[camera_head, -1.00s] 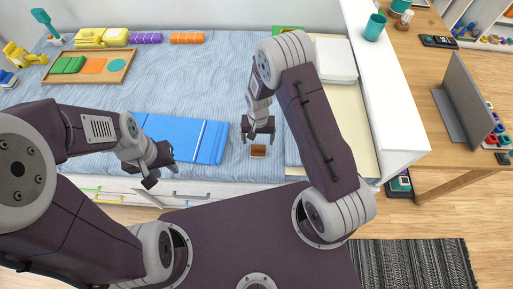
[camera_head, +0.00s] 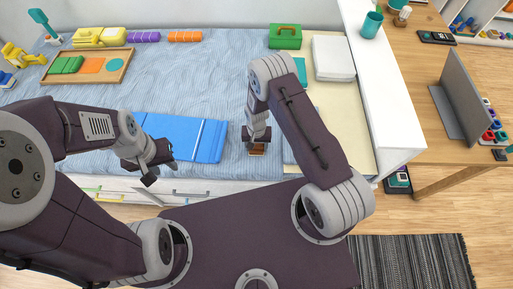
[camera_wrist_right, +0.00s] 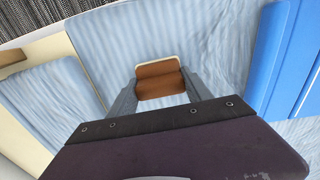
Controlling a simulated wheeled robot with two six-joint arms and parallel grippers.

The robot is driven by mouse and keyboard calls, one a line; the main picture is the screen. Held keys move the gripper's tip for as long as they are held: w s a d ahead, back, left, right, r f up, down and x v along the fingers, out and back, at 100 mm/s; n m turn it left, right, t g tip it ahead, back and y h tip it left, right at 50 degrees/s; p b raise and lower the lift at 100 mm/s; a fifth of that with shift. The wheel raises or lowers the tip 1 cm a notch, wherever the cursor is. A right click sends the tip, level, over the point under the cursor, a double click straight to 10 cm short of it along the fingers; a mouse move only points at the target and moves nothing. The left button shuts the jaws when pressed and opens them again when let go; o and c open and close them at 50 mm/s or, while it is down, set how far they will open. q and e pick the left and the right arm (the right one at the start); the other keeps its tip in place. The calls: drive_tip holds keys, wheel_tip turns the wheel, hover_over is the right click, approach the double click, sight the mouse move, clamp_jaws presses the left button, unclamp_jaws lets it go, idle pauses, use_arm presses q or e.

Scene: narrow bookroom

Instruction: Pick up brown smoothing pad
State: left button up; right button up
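The brown smoothing pad (camera_head: 257,149) lies on the blue bedding near the bed's front edge. In the right wrist view the pad (camera_wrist_right: 160,85) shows a brown ribbed body with a pale rim. My right gripper (camera_head: 257,147) is lowered over it, with one finger on each side. In the wrist view the open right gripper (camera_wrist_right: 159,84) has its fingertips very close to the pad's sides; I cannot tell whether they touch. My left gripper (camera_head: 162,176) is open and empty, beside the front edge of the bed near the blue folded cloth.
The blue folded cloth (camera_head: 212,142) lies left of my right gripper. A cream mat (camera_head: 355,130) with a white stack (camera_head: 333,58) lies to the right. A green box (camera_head: 285,36) stands at the back. A wooden tray (camera_head: 121,74) sits at the back left.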

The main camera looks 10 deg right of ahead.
drive_tip(key=c, duration=0.9)
drive_tip(key=shift+r, duration=0.5)
wheel_tip(320, 180, up, 3)
drive_tip(key=shift+w+r+b, duration=0.1)
drive_tip(key=shift+b, duration=0.25)
drive_tip(key=s+d+r, duration=0.1)
drive_tip(key=s+r, duration=0.1)
drive_tip(key=s, duration=0.1)
drive_tip(key=s+d+r, duration=0.2)
drive_tip(key=s, duration=0.2)
drive_tip(key=s+d+r, duration=0.2)
drive_tip(key=s, duration=0.1)
drive_tip(key=shift+s+r+b, duration=0.35)
drive_tip(key=shift+s+r, duration=0.05)
